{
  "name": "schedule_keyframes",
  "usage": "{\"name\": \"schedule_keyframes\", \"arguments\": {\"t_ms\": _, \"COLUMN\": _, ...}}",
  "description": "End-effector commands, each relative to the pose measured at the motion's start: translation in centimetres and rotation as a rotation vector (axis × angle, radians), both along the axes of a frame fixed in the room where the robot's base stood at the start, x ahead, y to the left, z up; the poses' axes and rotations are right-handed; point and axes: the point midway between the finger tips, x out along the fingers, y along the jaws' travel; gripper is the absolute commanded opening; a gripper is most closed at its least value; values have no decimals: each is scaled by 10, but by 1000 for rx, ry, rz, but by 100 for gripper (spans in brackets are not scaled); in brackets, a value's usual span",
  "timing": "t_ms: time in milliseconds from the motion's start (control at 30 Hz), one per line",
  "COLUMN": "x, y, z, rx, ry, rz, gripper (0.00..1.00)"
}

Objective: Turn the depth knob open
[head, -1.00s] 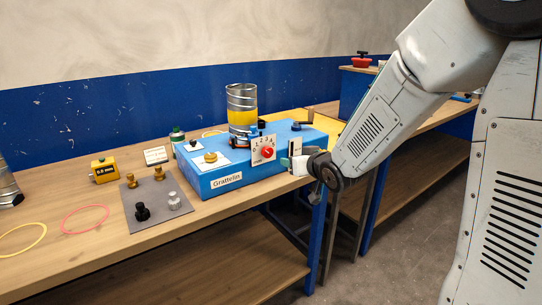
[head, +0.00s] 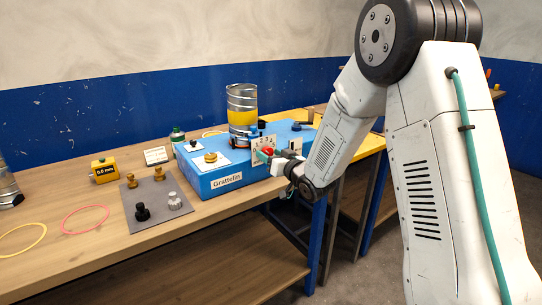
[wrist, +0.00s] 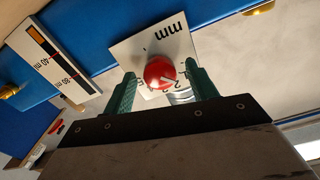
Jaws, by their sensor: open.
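The red depth knob (head: 266,152) sits on a white numbered dial plate (head: 256,143) on the front of the blue Grattelin box (head: 222,179). In the wrist view the knob (wrist: 160,72) has a pale pointer line and lies between the two green fingers of my gripper (wrist: 162,88). The fingers are apart, one on each side of the knob, with gaps visible. Whether the fingertips reach past the knob's face, I cannot tell. In the head view my gripper (head: 276,159) is at the dial and partly covers it.
A grey mat (head: 157,199) with several small knobs lies to the left, beside a pink ring (head: 85,219).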

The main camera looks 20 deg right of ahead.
Motion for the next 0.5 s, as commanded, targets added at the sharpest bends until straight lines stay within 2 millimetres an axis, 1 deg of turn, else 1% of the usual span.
{"name": "schedule_keyframes", "arguments": {"t_ms": 267, "x": 3, "y": 1, "z": 0, "rx": 0, "ry": 0, "rz": -1, "gripper": 57}}
{"name": "schedule_keyframes", "arguments": {"t_ms": 300, "x": 3, "y": 1, "z": 0, "rx": 0, "ry": 0, "rz": -1, "gripper": 55}}
{"name": "schedule_keyframes", "arguments": {"t_ms": 367, "x": 3, "y": 1, "z": 0, "rx": 0, "ry": 0, "rz": -1, "gripper": 38}}
{"name": "schedule_keyframes", "arguments": {"t_ms": 400, "x": 3, "y": 1, "z": 0, "rx": 0, "ry": 0, "rz": -1, "gripper": 27}}
{"name": "schedule_keyframes", "arguments": {"t_ms": 433, "x": 3, "y": 1, "z": 0, "rx": 0, "ry": 0, "rz": -1, "gripper": 18}}
{"name": "schedule_keyframes", "arguments": {"t_ms": 467, "x": 3, "y": 1, "z": 0, "rx": 0, "ry": 0, "rz": -1, "gripper": 12}}
{"name": "schedule_keyframes", "arguments": {"t_ms": 500, "x": 3, "y": 1, "z": 0, "rx": 0, "ry": 0, "rz": -1, "gripper": 13}}
